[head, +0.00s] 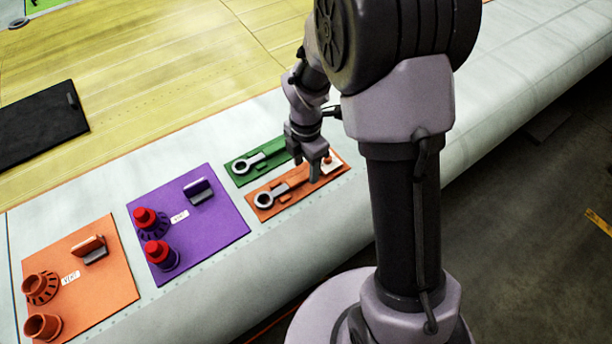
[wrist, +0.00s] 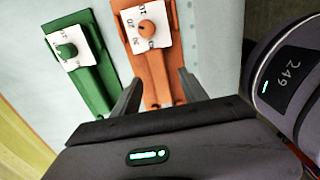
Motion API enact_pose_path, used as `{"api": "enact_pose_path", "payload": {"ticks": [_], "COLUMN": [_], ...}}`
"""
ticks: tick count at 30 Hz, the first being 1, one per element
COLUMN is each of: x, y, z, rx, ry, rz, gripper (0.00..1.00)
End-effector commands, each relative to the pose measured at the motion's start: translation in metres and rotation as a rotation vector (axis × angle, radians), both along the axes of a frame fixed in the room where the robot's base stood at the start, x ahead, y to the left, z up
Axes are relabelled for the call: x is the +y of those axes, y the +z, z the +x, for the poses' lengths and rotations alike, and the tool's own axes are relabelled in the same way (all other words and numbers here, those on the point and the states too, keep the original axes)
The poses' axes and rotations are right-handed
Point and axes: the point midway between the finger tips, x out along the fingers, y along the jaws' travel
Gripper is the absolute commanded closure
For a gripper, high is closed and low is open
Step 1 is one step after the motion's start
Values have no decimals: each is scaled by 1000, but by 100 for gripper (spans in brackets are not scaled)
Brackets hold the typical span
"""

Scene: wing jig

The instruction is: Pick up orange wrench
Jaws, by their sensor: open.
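The orange wrench (head: 270,196) lies on an orange tray (head: 285,205) on the pale wing surface in the head view. Its grey ring end is at the left, and its orange handle runs right toward my gripper (head: 308,169). My gripper is open and points down over the right part of the tray, hiding part of the handle. In the wrist view the open fingers of my gripper (wrist: 158,95) stand on either side of the orange tray (wrist: 150,65).
A green tray (head: 240,181) with a similar wrench lies just behind. A purple board (head: 215,222) with red-topped parts and an orange board (head: 112,275) with round orange parts lie left. An orange knob (wrist: 148,29) on a white plate sits at the orange tray's end.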

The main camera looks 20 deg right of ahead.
Motion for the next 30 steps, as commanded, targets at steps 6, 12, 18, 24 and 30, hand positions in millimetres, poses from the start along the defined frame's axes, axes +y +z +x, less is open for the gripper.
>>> {"api": "enact_pose_path", "payload": {"ticks": [6, 12, 18, 24, 30], "x": [0, 0, 0, 0, 0], "y": [-21, -20, -19, -19, -19], "z": [0, 0, 0, 0, 0], "rx": [-1, -1, -1, -1, -1], "ry": [-1, -1, -1, -1, -1], "rz": [0, 0, 0, 0, 0], "gripper": [49, 61, 100, 100, 100]}}
